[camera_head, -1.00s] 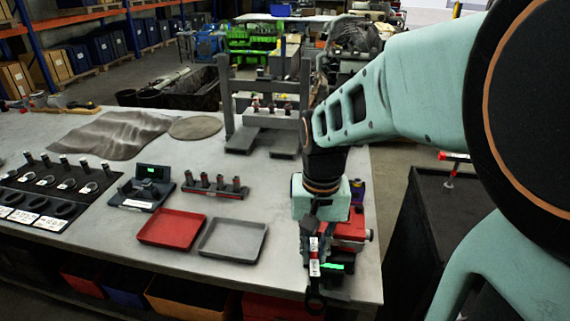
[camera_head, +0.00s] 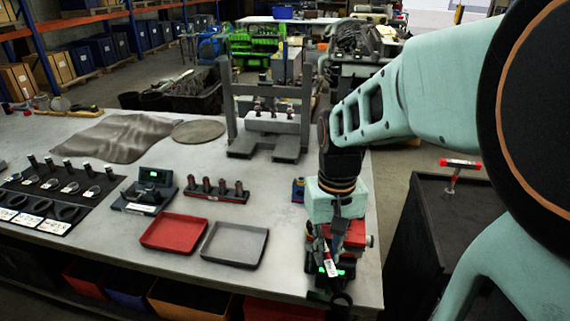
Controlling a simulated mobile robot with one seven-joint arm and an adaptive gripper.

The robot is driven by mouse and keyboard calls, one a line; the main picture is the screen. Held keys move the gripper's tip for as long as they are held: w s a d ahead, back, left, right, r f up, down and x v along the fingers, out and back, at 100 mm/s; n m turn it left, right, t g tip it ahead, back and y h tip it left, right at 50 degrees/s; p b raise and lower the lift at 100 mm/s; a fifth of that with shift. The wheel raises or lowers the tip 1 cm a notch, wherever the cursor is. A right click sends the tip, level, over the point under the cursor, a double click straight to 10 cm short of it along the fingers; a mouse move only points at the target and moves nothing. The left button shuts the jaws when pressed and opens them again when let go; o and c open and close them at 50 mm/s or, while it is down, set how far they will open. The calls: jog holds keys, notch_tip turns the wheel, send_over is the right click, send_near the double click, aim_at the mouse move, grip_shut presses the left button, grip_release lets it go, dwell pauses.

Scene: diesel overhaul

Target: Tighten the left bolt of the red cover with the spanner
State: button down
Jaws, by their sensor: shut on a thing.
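The red cover (camera_head: 355,236) sits on a dark assembly at the right front of the workbench, partly hidden by my gripper. My gripper (camera_head: 335,226) points down just left of and over the cover and is shut on the spanner. The spanner (camera_head: 328,262) has a red and white handle section and hangs tilted in front of the assembly's left side. A dark ring-like end (camera_head: 341,300) shows below, near the bench's front edge. The left bolt is hidden or too small to make out, so I cannot tell whether the spanner touches it.
A red tray (camera_head: 146,240) and a grey tray (camera_head: 206,251) lie left of the assembly. A grey press frame (camera_head: 230,125) stands behind. A small blue item (camera_head: 298,190) is near my gripper. A dark cart (camera_head: 440,245) with a red T-handle (camera_head: 460,163) stands at right.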

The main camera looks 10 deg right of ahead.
jog(key=shift+w+d+n, duration=0.2)
jog(key=shift+d+n, duration=0.95)
jog(key=shift+n, duration=0.15)
jog(key=shift+w+d+n, duration=0.25)
jog(key=shift+d+n, duration=0.25)
jog(key=shift+n, duration=0.15)
jog(key=shift+w+d+n, duration=0.2)
jog(key=shift+d+n, duration=0.3)
jog(key=shift+n, duration=0.15)
jog(key=shift+w+d+n, duration=0.65)
jog(key=shift+d+n, duration=0.25)
jog(key=shift+n, duration=0.4)
jog(key=shift+f, duration=0.15)
